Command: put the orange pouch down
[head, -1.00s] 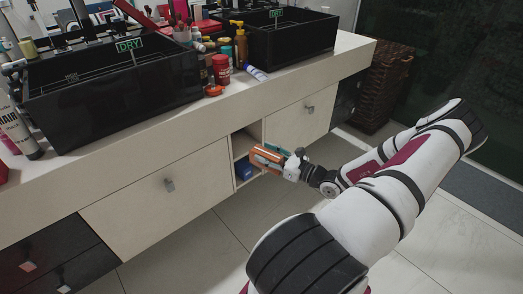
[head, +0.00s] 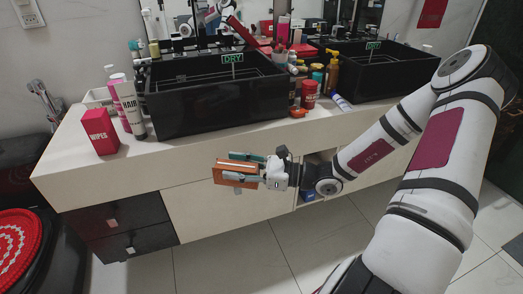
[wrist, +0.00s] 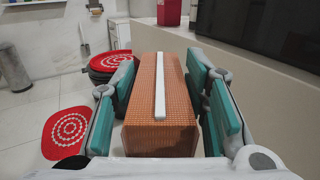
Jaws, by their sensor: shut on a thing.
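The orange pouch (head: 236,167) is a box-like orange block with a pale strip along it. It also fills the middle of the wrist view (wrist: 161,125), with the white strip on top. My gripper (head: 244,170) is shut on it, with a teal pad on each side of the pouch (wrist: 170,105). In the head view the gripper and pouch are in front of the pale counter's front, below the level of its top edge.
The counter (head: 85,165) carries two black sinks (head: 215,105) (head: 375,75), a red wipes box (head: 100,131), bottles and jars (head: 310,93). Drawers (head: 122,225) are below. At the left, a round red patterned mat (head: 15,240) tops a dark bin. The floor (head: 235,262) is clear in front.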

